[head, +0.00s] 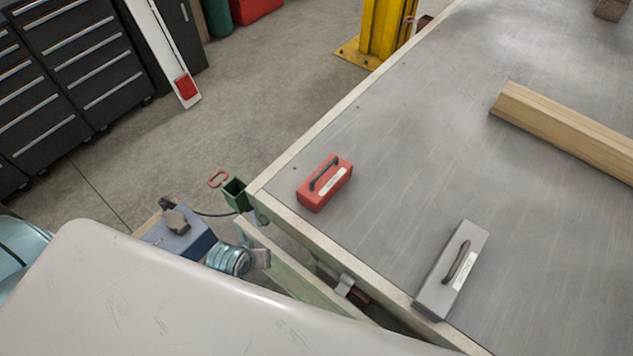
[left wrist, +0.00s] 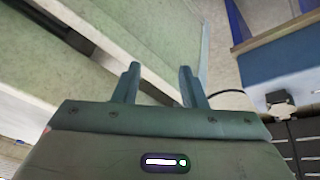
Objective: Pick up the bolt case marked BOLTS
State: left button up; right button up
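A red case (head: 325,183) with a dark handle and a white label lies on the grey deck, near its left corner. A grey case (head: 453,270) with a dark handle and a white label lies nearer me on the deck's front edge. The label lettering is too small to read, so I cannot tell which is marked BOLTS. My left gripper (left wrist: 159,76) shows in the left wrist view with its two fingers apart and nothing between them. It points at pale beams and is away from both cases. My right gripper is not in view.
A wooden beam (head: 565,130) lies on the deck at the right. The pale deck rim (head: 350,107) borders the floor. A blue box (head: 180,236) stands left of the near corner. A yellow post (head: 383,35) and dark drawer cabinets (head: 85,55) stand beyond. Deck around the cases is clear.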

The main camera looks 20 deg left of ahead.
pick_arm(q)
jog(key=w+d+r+n+t+h, duration=0.1)
jog(key=w+d+r+n+t, duration=0.1)
jog(key=w+d+r+n, duration=0.25)
jog(key=n+t+h, duration=0.3)
jog(key=n+t, duration=0.4)
jog(key=n, duration=1.5)
send_near(320, 174)
jog(key=w, duration=0.2)
jog(key=x, duration=0.4)
jog(key=shift+d+r, duration=0.15)
jog(key=shift+d, duration=0.1)
jog(key=shift+f+x, duration=0.25)
jog(key=shift+x, duration=1.3)
jog(key=shift+f+x, duration=0.2)
jog(key=shift+x, duration=1.35)
jog(key=shift+s+a, duration=0.1)
jog(key=shift+s, duration=0.1)
grip_shut()
